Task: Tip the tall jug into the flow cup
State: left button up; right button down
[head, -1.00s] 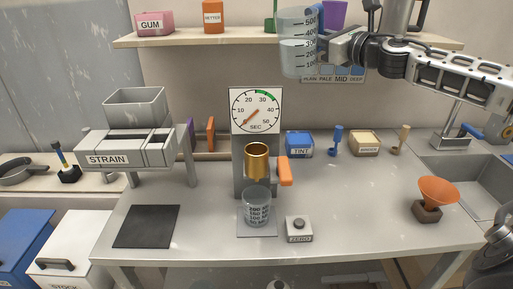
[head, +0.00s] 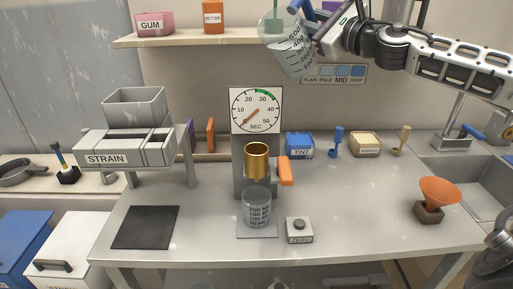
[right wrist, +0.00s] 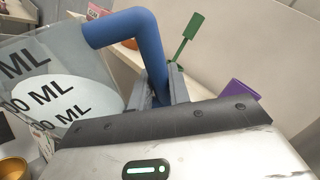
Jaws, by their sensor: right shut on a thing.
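The tall jug (head: 290,47) is clear with black markings and a blue handle. My right gripper (head: 322,35) is shut on the handle and holds the jug high above the table, tilted with its top toward the left. In the right wrist view the blue handle (right wrist: 150,50) sits between the fingers (right wrist: 158,90), and white liquid shows through the jug wall (right wrist: 60,100). The brass flow cup (head: 257,160) is below and left of the jug, under the dial. A clear beaker (head: 257,207) stands under the flow cup. My left gripper is not in view.
The dial (head: 256,110) stands behind the flow cup, with an orange lever (head: 285,171) beside the cup. The strainer stand (head: 125,145) is at left. A shelf (head: 220,38) runs behind the jug. An orange funnel (head: 438,192) stands at right. The table's front right is clear.

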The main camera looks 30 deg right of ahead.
jog(key=shift+a, duration=0.1)
jog(key=shift+n, duration=0.3)
jog(key=shift+a+f+b, duration=0.1)
jog(key=shift+a+b, duration=0.05)
jog(key=shift+b, duration=0.15)
jog(key=shift+a+n, duration=0.1)
jog(key=shift+n, duration=0.3)
jog(key=shift+s+a+r+n, duration=0.15)
jog(key=shift+r+n, duration=0.1)
jog(key=shift+n, duration=0.15)
dwell(0.5)
jog(key=shift+a+r+n+y, duration=0.2)
jog(key=shift+n+y, duration=0.2)
jog(key=shift+n, duration=0.1)
dwell(0.5)
jog(key=shift+s+a+r+n, duration=0.15)
jog(key=shift+a+n, duration=0.3)
jog(key=shift+n, duration=0.45)
dwell(1.8)
